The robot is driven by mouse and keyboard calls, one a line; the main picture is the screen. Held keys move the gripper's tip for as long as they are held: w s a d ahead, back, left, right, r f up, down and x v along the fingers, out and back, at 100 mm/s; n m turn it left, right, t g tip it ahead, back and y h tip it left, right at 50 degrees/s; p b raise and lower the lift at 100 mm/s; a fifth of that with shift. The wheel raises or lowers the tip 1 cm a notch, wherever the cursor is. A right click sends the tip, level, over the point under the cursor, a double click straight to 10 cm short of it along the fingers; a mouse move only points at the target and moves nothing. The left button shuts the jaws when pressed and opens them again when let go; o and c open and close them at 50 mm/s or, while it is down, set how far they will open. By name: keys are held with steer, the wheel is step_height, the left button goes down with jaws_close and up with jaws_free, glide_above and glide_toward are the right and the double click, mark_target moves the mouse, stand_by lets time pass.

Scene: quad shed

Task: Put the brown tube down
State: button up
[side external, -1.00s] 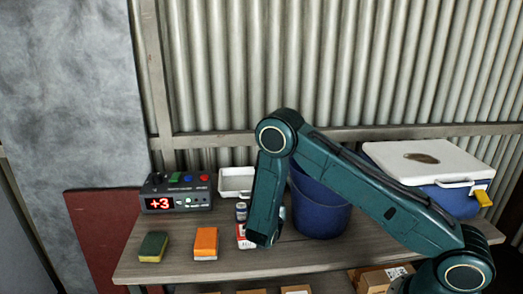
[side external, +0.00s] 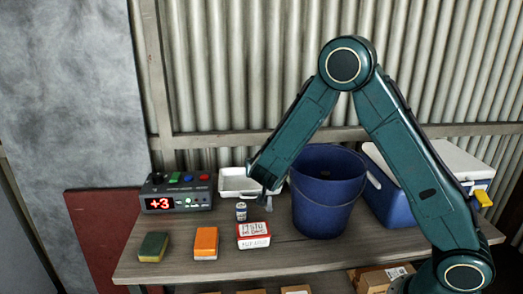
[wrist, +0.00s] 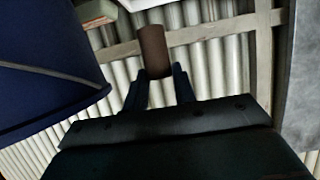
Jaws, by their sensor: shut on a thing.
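The brown tube (wrist: 153,48) shows in the wrist view, between the two dark fingers of my gripper (wrist: 158,76). My gripper is shut on it. In the side view my gripper (side external: 266,198) is low over the table, between the white tray and the blue bucket. I cannot make out the tube in the side view, and the gap between tube and tabletop cannot be judged.
A blue bucket (side external: 322,205) stands close right of my gripper. A white tray (side external: 236,182), small can (side external: 241,211) and red-white box (side external: 254,236) are near it. Orange (side external: 206,242) and green (side external: 153,246) sponges, a control box (side external: 177,194) and a cooler (side external: 392,197) share the wooden table (side external: 300,257).

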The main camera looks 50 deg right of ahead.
steer(key=shift+r, duration=1.2)
steer(key=w+a, duration=1.7)
steer(key=shift+w+a, duration=0.3)
steer(key=shift+a, duration=0.05)
step_height(320, 180, down, 20)
steer(key=shift+r, duration=0.1)
stand_by(0.7)
